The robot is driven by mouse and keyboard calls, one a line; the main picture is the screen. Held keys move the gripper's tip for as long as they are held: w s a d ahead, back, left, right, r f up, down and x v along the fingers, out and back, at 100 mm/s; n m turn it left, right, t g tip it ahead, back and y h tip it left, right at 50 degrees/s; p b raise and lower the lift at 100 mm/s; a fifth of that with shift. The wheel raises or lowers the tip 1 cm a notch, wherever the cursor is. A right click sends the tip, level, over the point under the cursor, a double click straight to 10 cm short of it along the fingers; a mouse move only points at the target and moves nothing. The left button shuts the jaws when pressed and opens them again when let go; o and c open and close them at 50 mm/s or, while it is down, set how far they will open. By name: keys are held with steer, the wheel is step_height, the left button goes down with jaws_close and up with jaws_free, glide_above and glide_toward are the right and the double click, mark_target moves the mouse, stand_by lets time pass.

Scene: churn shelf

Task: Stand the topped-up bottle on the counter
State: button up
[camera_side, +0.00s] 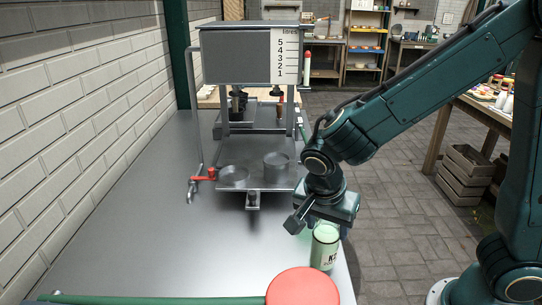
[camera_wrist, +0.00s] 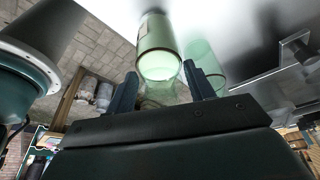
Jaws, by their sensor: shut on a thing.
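A clear green-tinted bottle (camera_side: 326,248) with dark lettering is upright at the right edge of the steel counter (camera_side: 150,235) in the side view. My gripper (camera_side: 328,222) is shut on its upper part from above. In the wrist view the bottle (camera_wrist: 157,38) stands between my two fingers (camera_wrist: 163,85), with pale green liquid visible inside. A green reflection or shadow of it shows on the counter beside it. I cannot tell whether its base touches the counter.
A tank with a litre scale (camera_side: 250,55) stands over a tray (camera_side: 262,200) holding two round cups. A red-handled tap (camera_side: 203,178) is at its left. A red round knob (camera_side: 302,288) on a green bar is in the foreground. The counter's left and front middle are clear.

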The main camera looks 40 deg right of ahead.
steer(key=shift+f, duration=0.25)
stand_by(0.3)
stand_by(0.4)
steer(key=o, duration=1)
steer(key=shift+c, duration=1.4)
steer(key=shift+r, duration=0.1)
steer(key=shift+r, duration=3.9)
